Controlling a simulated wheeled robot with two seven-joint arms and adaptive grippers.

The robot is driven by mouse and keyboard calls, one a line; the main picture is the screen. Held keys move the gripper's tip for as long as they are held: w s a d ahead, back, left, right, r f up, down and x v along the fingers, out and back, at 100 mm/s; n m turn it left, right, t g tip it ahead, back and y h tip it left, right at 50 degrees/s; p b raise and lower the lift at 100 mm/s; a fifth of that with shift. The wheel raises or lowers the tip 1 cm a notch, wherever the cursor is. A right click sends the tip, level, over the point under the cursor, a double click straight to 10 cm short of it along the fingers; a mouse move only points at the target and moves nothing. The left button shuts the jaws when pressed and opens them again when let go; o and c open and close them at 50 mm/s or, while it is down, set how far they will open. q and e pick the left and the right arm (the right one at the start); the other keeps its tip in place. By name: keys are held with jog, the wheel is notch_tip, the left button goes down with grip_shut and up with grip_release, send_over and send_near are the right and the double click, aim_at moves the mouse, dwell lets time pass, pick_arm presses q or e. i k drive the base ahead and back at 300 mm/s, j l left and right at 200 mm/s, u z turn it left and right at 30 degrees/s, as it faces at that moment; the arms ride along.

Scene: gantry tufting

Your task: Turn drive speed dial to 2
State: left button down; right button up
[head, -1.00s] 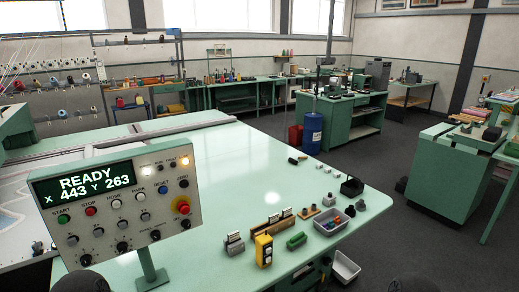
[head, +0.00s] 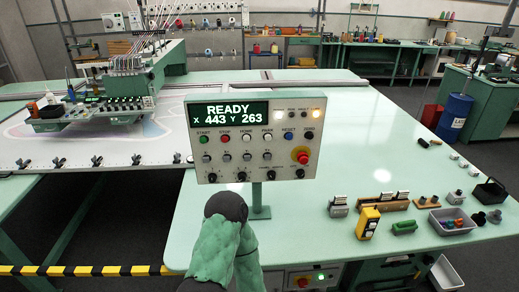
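The control panel (head: 254,138) stands upright on a green post at the table's near edge, facing me. Its display (head: 230,112) reads READY, X 443 Y 263. Below a row of coloured buttons are rows of small grey knobs and a bottom row of black dials, such as the leftmost one (head: 212,177) and the rightmost one (head: 300,173). The dial labels and pointer settings are too small to read, so I cannot tell which is the drive speed dial. One of my arms rises just below the panel; neither gripper shows.
A red emergency stop (head: 302,156) sits at the panel's right side. The tufting gantry (head: 120,85) stands behind left. On the green table (head: 340,120), a yellow device (head: 368,222), a grey bin (head: 452,221) and small tools lie to the right. A yellow-black strip (head: 85,271) crosses lower left.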

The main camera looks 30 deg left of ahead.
aim_at(212, 177)
jog(key=u, duration=1.45)
